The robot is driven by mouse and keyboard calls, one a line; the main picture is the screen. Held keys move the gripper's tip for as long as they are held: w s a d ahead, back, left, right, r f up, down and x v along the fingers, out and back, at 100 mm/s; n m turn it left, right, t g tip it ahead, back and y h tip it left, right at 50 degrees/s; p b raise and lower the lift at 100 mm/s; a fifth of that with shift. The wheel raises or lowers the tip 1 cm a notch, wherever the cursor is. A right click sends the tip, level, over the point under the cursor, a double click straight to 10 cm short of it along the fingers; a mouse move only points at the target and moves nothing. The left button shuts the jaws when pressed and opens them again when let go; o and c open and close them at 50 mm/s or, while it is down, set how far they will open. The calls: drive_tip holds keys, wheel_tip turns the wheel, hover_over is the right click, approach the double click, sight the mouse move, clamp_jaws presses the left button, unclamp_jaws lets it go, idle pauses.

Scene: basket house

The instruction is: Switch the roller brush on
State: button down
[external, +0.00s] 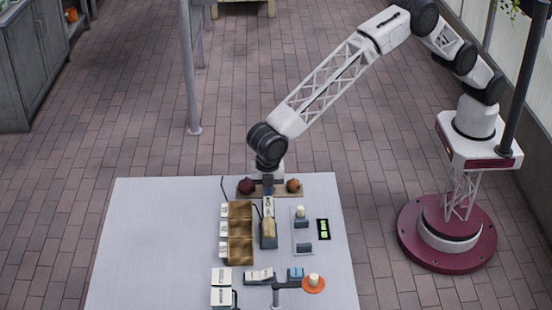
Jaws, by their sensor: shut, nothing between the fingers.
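A narrow dark-grey unit with a tan top (269,231), which may be the roller brush, stands near the middle of the white table. A small pale label or plate (268,207) is at its far end. My gripper (268,190) points down at the far end of this unit, shut and empty. I cannot tell whether it touches the unit. A grey panel (302,243) with a pale knob and dark blocks lies just to the right. Which control belongs to the roller brush is too small to tell.
Tan bins (240,230) with white labels stand to the left. A dark red and a brown round item (293,185) lie on a board behind. A green-lit display (323,229) is at right. An orange disc (314,285) stands in front. The table's left side (150,240) is clear.

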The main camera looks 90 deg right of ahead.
sight(268, 201)
drive_tip(key=shift+f, duration=1.45)
idle(1.3)
drive_tip(key=shift+r, duration=3.55)
